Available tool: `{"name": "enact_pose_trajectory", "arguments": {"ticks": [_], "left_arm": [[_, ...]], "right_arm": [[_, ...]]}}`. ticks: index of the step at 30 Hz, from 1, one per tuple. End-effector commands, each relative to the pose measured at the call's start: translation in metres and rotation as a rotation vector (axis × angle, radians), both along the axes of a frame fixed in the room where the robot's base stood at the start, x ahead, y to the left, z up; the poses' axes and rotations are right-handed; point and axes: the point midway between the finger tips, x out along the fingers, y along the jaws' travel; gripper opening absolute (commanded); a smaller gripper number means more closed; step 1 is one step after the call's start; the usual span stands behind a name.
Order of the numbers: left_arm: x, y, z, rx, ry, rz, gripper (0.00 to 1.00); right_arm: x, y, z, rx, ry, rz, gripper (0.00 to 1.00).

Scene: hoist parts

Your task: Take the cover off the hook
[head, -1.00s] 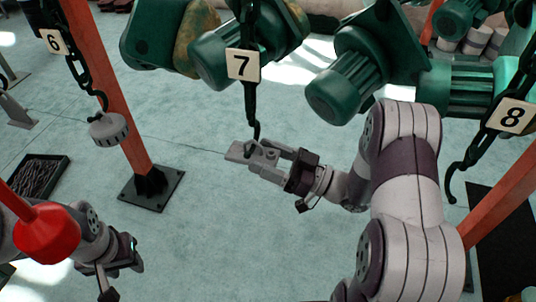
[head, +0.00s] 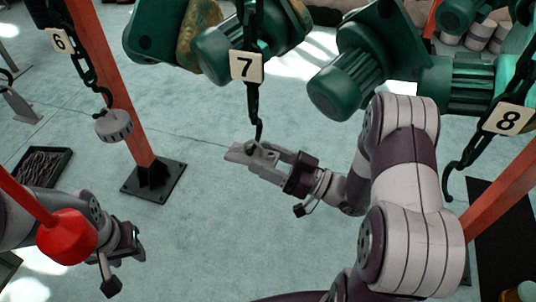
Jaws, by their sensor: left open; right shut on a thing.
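Hook 7 (head: 258,132) hangs dark on a chain under a number plate. A flat grey part (head: 240,154), which I take for the cover, is at its tip. My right gripper (head: 268,164) is shut on this part from the right. The hook's tip meets the part; whether it still passes through it is too small to tell. A round grey ribbed piece (head: 113,125) hangs from hook 6 (head: 105,97) at the left. Hook 8 (head: 449,183) at the right is bare. My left gripper (head: 124,266) is open and empty at the lower left, low and away from the hooks.
Green hoist motors (head: 345,80) hang above and behind hook 7. An orange post (head: 118,100) on a black base stands left of it, another (head: 505,190) at the right. A black tray (head: 40,168) lies on the floor at left. The floor between the grippers is clear.

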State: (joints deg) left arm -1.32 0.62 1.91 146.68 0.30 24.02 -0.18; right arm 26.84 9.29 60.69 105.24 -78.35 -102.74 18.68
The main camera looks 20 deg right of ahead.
Motion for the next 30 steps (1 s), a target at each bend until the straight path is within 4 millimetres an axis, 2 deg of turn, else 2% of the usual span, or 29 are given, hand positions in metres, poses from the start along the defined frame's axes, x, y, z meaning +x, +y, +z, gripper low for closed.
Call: {"name": "enact_pose_trajectory", "arguments": {"ticks": [6, 30], "left_arm": [[0.000, 0.000, 0.014, 0.000, 0.000, 0.000, 0.43], [0.000, 0.000, 0.021, 0.000, 0.000, 0.000, 0.43]], "right_arm": [[-0.007, 0.005, 0.007, 0.031, 0.044, 0.001, 0.21], [-0.019, 0.013, 0.012, 0.034, 0.050, 0.001, 0.21]]}}
